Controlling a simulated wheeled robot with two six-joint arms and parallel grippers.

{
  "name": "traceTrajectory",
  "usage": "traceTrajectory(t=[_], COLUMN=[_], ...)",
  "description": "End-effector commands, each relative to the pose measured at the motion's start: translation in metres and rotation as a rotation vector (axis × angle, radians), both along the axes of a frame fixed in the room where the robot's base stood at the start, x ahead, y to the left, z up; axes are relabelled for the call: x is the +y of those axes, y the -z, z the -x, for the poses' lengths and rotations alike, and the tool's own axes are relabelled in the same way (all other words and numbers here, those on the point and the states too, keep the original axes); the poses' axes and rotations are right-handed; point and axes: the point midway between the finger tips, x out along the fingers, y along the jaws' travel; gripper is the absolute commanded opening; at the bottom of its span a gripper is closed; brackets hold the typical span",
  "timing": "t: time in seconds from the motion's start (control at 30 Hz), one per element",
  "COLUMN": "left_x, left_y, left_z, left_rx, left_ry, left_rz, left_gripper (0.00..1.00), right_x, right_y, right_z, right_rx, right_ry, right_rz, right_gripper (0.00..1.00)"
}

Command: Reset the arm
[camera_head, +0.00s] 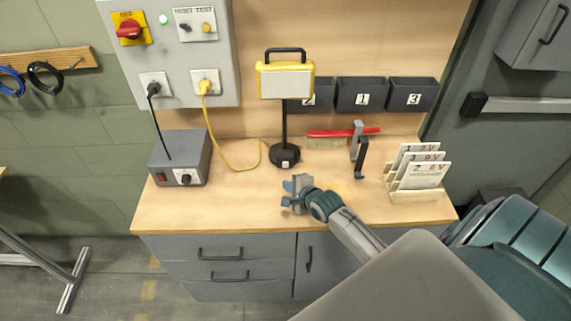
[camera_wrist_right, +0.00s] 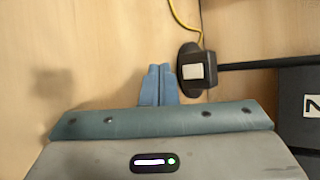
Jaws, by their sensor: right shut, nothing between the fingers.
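My right gripper (camera_head: 290,194) is over the front middle of the wooden workbench (camera_head: 240,208), in front of the yellow work lamp (camera_head: 285,80). Its two blue fingers are together and empty, as the right wrist view also shows (camera_wrist_right: 158,84). The lamp's black base (camera_head: 285,156) stands behind the gripper, apart from it. In the right wrist view the lamp base (camera_wrist_right: 195,70) is just right of the fingertips. My right arm comes in from the lower right. My left gripper does not show in either view.
A grey box with a knob (camera_head: 180,158) stands at the bench's left. A black and grey clamp-like stand (camera_head: 360,150), a red bar (camera_head: 343,132) and a rack of cards (camera_head: 416,195) are at the right. Black bins (camera_head: 360,95) hang behind. The bench's front left is clear.

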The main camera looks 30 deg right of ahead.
Motion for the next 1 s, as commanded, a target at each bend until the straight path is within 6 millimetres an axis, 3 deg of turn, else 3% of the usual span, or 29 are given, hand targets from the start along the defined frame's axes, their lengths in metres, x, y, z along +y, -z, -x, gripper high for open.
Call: traceTrajectory(t=[0.57, 0.77, 1.0], left_x=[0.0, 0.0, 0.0], left_y=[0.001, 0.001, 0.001], left_z=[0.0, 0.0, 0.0], left_rx=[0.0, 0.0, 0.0], left_ry=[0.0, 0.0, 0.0], left_rz=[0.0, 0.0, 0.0], left_gripper=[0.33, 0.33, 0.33], right_x=[0.004, 0.03, 0.062], right_y=[0.002, 0.006, 0.0], right_z=[0.005, 0.048, 0.124], right_rx=[0.015, 0.124, 0.293], right_ry=[-0.019, -0.2, -0.559], right_rz=[0.032, 0.299, 0.725], right_gripper=[0.0, 0.0, 0.0])
